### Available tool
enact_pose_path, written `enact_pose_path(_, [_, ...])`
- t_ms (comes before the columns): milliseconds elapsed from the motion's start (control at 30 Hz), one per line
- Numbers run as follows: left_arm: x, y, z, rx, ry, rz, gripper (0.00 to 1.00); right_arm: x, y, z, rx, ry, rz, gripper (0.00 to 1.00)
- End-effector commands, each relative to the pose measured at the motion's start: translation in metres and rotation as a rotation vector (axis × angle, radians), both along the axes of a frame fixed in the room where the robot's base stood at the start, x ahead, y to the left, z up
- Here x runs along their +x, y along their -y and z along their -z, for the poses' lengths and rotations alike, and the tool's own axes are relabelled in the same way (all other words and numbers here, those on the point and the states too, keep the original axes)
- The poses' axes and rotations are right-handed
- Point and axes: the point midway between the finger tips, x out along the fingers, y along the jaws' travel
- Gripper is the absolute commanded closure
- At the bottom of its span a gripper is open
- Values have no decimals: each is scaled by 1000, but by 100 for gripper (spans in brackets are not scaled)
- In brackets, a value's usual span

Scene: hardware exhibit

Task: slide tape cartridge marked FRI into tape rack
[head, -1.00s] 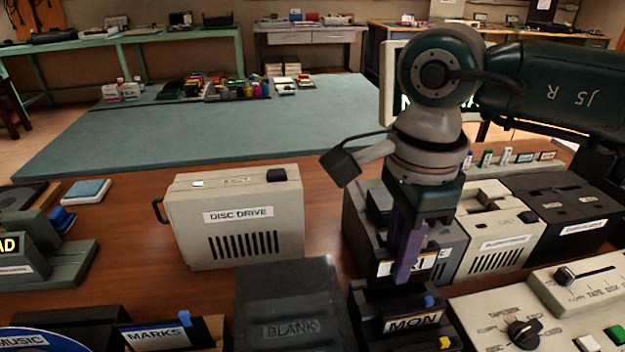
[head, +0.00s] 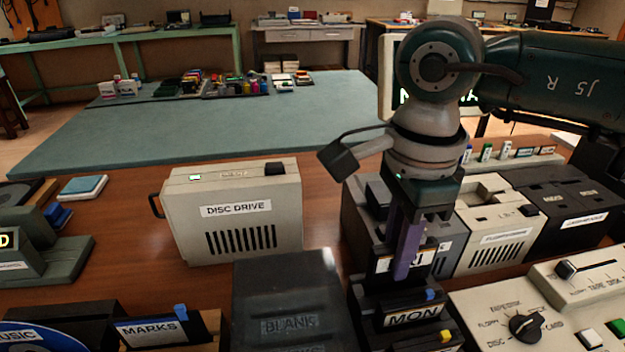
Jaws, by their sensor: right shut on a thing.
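My right gripper (head: 408,262) points down at right of centre, with a purple finger in front. It is shut on a dark cartridge with a white label (head: 427,256); the finger covers much of the lettering, so FRI cannot be read in full. The cartridge is upright, just behind the cartridge marked MON (head: 413,316), which has a blue tab. MON stands in the black tape rack (head: 366,322) at the front. The held cartridge's lower edge is hidden behind the rack parts, so I cannot tell whether it has entered a slot. My left gripper is out of view.
A black case marked BLANK (head: 289,325) stands left of the rack, and a control panel (head: 490,310) with knob and buttons right of it. Beige and dark drive units (head: 500,235) stand behind. The disc drive (head: 236,235) is at centre left, with bare table around it.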

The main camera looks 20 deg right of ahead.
Motion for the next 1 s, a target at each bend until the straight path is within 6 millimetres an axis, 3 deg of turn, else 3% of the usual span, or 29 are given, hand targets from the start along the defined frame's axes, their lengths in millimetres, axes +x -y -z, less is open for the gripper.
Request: enact_pose_path(1000, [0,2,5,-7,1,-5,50,0,0,4,1,0,0,100])
